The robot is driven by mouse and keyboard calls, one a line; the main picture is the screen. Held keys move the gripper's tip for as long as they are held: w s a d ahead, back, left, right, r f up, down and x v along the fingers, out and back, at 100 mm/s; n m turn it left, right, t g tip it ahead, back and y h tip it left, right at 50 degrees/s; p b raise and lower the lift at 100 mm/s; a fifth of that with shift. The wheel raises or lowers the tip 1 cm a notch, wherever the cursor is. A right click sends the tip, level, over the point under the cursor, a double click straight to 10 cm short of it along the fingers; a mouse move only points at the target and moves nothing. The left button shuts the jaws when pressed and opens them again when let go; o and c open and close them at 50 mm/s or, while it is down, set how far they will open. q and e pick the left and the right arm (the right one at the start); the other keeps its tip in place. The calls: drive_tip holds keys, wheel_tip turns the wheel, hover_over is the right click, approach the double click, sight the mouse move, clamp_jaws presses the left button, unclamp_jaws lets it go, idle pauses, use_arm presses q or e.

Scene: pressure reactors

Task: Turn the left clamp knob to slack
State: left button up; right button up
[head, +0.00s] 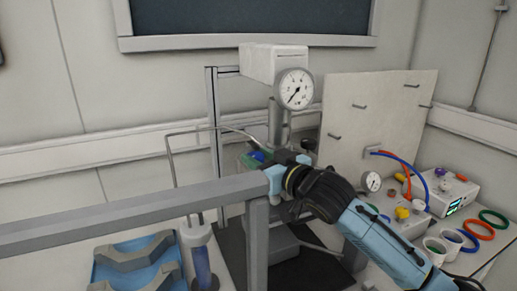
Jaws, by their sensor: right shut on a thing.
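My right gripper (268,163) reaches in from the lower right to the reactor head, below the round pressure gauge (294,89). It is shut at the left side of the head, on what seems to be the left clamp knob; the fingers and wrist hide most of it. A small blue and green part (257,156) shows at the fingertips; I cannot tell whether it belongs to the knob. A dark knob (308,145) shows on the right side of the head, apart from the gripper. My left gripper is not in view.
A grey frame bar (130,207) crosses in front at the left. A bent thin tube (168,165) rises behind it. A blue tray (110,270) and a clear cylinder (200,262) stand lower left. A pegboard (375,115), control box (452,193) and coloured rings (478,230) are at the right.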

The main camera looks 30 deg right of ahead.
drive_tip(key=shift+d+r+n+g+y+p, duration=0.15)
drive_tip(key=shift+n+g+y+p, duration=0.1)
drive_tip(key=shift+n+y+p, duration=0.45)
drive_tip(key=shift+d+f+n+g+y+p, duration=0.1)
drive_tip(key=shift+n+g+y+p, duration=0.25)
drive_tip(key=shift+y, duration=0.55)
drive_tip(key=shift+w+n+g+y+p, duration=0.1)
drive_tip(key=shift+n+g+y+p, duration=0.2)
drive_tip(key=shift+n+y+p, duration=0.45)
drive_tip(key=shift+y, duration=0.25)
drive_tip(key=o, duration=1)
drive_tip(key=shift+c, duration=0.2)
